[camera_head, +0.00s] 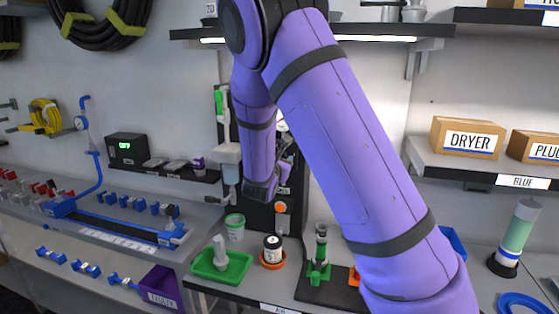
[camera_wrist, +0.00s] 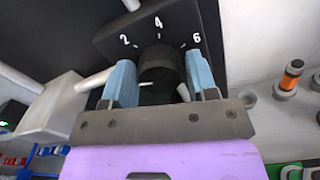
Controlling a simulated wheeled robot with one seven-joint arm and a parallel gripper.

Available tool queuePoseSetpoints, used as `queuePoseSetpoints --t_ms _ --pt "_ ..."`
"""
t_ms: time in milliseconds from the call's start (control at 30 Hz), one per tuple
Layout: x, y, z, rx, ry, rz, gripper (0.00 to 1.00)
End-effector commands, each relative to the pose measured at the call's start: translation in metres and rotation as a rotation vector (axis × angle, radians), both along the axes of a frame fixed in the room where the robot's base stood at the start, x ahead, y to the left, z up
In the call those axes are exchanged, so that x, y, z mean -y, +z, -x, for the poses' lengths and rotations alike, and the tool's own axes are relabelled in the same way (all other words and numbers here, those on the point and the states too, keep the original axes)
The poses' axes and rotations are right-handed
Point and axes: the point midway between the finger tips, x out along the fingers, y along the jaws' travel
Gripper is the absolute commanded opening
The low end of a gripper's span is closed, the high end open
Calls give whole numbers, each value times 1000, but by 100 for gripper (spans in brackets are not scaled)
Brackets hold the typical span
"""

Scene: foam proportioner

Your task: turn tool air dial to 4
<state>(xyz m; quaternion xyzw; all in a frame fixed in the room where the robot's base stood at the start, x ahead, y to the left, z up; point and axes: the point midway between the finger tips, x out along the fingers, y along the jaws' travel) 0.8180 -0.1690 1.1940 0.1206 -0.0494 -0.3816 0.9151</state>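The tool air dial (camera_wrist: 160,66) is a dark round knob on a black panel in the wrist view. White marks and the numbers 2, 4 and 6 are printed around its far side, with 4 (camera_wrist: 158,22) near the top middle. I cannot make out which number the dial points to. My gripper (camera_wrist: 162,78) has its two blue fingers on either side of the knob, with a thin gap showing at the right finger. Whether the left finger touches the knob is unclear. In the head view my arm hides the dial.
An orange-banded fitting (camera_wrist: 290,76) is right of the dial, and a white block (camera_wrist: 50,108) is left of it. In the head view, an orange button (camera_head: 281,207) is on the panel. Below are a green tray (camera_head: 221,265), a small jar (camera_head: 272,247) and a green-based stand (camera_head: 319,262).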

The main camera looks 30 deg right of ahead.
Motion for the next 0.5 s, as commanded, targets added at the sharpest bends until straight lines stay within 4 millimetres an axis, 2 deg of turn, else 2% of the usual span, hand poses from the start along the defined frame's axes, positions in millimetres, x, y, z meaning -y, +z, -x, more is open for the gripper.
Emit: queuePoseSetpoints --t_ms 33,133,500 --pt "0 0 0 0 0 0 42" --pt "0 0 0 0 0 0 20" --pt "0 0 0 33 0 -32 20"
